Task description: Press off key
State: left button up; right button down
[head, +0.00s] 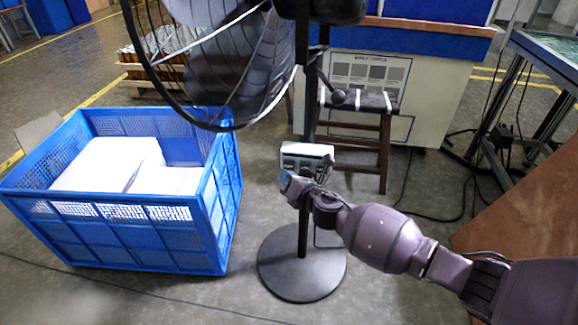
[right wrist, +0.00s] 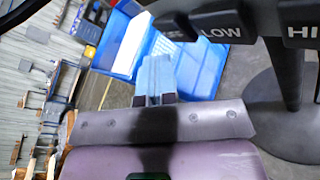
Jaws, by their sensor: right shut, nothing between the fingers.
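The fan's key box (head: 305,158) is a pale box with dark keys, fixed on the fan's pole. In the right wrist view its dark keys show along the top: one reads LOW (right wrist: 222,32), one begins HI (right wrist: 303,34). The leftmost key (right wrist: 176,26) is dark and its lettering is hard to read; its place beside LOW fits the off key. My right gripper (head: 285,180) is shut and empty, just below and left of the box. Its blue fingertips (right wrist: 155,70) show below the leftmost key; I cannot tell whether they touch it. My left gripper is out of view.
The fan's caged head (head: 215,60) is above and its round base (head: 302,264) on the floor. A blue crate (head: 110,245) with white boxes stands at left. A stool (head: 384,150) and a desk (head: 440,100) stand behind. Cables lie on the floor.

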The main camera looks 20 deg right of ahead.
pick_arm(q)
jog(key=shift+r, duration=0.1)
pick_arm(e)
jog(key=shift+s, duration=0.1)
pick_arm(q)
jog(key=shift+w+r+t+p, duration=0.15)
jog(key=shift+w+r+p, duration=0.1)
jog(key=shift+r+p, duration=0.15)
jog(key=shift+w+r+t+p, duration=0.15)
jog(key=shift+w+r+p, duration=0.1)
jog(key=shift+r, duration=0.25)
pick_arm(e)
jog(key=s+a, duration=0.1)
jog(key=s, duration=0.1)
jog(key=s+a, duration=0.1)
jog(key=s, duration=0.1)
jog(key=shift+a, duration=0.4)
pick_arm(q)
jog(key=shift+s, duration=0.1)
pick_arm(e)
jog(key=shift+s, duration=0.1)
